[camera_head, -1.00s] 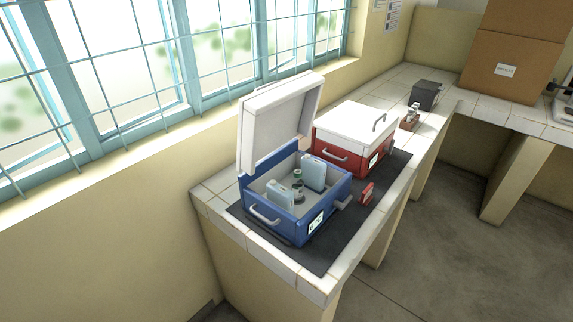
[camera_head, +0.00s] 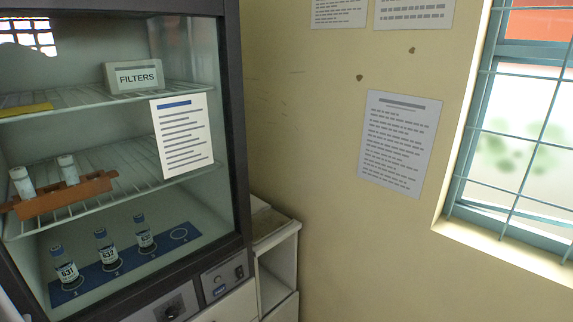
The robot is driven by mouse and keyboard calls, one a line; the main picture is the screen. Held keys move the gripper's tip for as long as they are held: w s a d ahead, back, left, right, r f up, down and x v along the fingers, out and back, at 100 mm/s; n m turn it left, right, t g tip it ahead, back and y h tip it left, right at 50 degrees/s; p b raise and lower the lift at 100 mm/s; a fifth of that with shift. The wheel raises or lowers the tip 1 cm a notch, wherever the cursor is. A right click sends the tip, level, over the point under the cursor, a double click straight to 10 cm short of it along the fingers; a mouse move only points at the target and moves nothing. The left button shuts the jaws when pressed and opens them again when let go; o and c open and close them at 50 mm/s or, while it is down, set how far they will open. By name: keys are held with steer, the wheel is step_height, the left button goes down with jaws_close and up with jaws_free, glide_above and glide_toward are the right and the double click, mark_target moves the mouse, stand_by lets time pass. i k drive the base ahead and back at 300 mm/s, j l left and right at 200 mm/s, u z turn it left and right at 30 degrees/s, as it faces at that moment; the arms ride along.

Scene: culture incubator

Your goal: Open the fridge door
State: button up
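The fridge (camera_head: 236,120) stands at the left of the head view, with a dark frame and a glass door (camera_head: 120,125). The door looks shut. No door handle can be made out for certain. Through the glass I see wire shelves, a box labelled FILTERS (camera_head: 133,77), a brown rack (camera_head: 64,196) with white-capped tubes, and a blue mat (camera_head: 125,263) with labelled bottles 631, 632 and 633. The mat's circle marked 4 is empty. A printed sheet (camera_head: 182,135) is on the door glass. My gripper is not in view.
A control panel (camera_head: 222,282) with a switch and a dial (camera_head: 171,311) lie below the door. A low white shelf unit (camera_head: 277,255) stands right of the fridge, by the wall (camera_head: 310,130). A barred window (camera_head: 525,140) is at the far right.

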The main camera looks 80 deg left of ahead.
mark_target(181, 123)
steer(key=u, duration=2.5)
